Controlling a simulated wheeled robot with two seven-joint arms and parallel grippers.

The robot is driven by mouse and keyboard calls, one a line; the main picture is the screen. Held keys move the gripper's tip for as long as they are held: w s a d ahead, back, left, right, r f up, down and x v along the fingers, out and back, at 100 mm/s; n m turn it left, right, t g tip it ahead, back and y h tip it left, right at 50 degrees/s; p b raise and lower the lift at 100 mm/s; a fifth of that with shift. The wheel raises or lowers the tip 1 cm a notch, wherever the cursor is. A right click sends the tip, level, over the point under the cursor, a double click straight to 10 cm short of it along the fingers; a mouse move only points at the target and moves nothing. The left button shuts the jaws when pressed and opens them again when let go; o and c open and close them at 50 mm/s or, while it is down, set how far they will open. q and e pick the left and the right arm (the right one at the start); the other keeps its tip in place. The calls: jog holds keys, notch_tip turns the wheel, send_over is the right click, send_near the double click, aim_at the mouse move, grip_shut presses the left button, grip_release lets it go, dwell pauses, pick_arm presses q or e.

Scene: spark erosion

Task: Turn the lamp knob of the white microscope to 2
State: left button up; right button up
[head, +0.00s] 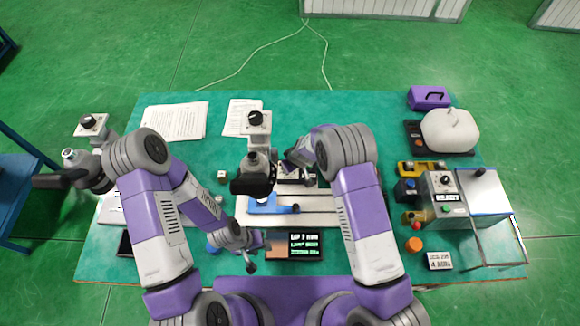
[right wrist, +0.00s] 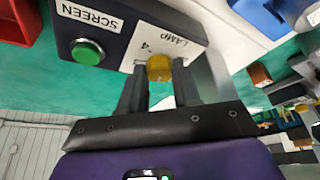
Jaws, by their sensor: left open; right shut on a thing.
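The white microscope (head: 258,126) with its dark eyepiece part stands at the middle of the table. In the right wrist view the yellow lamp knob (right wrist: 160,66) sits on a pale panel (right wrist: 125,38) marked LAMP, with a 4 beside the knob. My right gripper (right wrist: 160,86) is shut on the knob, a finger on each side. The knob's pointer and the other numbers cannot be made out. In the head view my right arm covers that area.
A green SCREEN button (right wrist: 88,52) is on the same panel as the knob. A second microscope (head: 92,128) stands at the left. A machine (head: 440,190) and jars crowd the right side.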

jog(key=shift+m+h, duration=0.4)
jog(key=shift+m, duration=0.6)
jog(key=o, duration=1.1)
jog(key=shift+c, duration=0.2)
jog(key=v, duration=0.7)
jog(key=shift+s+r, duration=0.2)
jog(key=shift+s, duration=0.05)
